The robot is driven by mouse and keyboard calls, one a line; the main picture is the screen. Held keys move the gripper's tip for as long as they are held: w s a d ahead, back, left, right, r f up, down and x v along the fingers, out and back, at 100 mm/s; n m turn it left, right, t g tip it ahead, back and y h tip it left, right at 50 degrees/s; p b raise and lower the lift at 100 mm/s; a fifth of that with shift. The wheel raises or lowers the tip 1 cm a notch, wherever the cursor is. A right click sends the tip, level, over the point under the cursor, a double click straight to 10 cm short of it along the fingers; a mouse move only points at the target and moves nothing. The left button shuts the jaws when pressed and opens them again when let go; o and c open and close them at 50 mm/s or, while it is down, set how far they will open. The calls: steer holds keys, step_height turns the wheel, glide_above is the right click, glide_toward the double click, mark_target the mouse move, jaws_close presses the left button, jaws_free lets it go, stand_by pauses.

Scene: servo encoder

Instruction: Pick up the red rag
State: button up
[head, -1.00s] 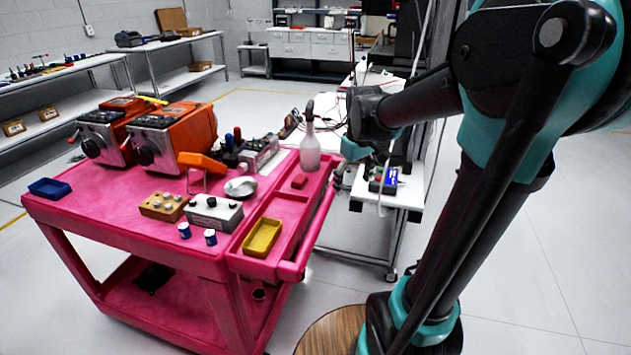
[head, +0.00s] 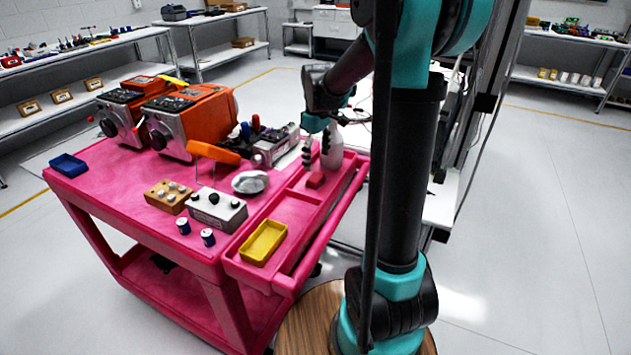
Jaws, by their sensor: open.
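A small red block-like item (head: 316,180), which looks like the folded red rag, lies in the narrow tray along the right side of the pink cart (head: 125,205). My gripper (head: 316,160) points down with its fingers apart and empty. In the picture it is just above the red item, in front of the white bottle (head: 332,148). The gap between the fingertips and the red item is hard to judge. Nothing hides the red item.
A silver bowl (head: 250,182) and a grey box with knobs (head: 216,207) stand left of the tray. A yellow tray (head: 263,242) lies nearer in the same side tray. Orange machines (head: 195,118) stand at the back left.

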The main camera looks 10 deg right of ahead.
mark_target(316, 177)
steer(key=shift+a+f, duration=0.15)
steer(key=shift+f, duration=3.05)
steer(key=shift+c, duration=0.4)
steer(key=c, duration=0.9)
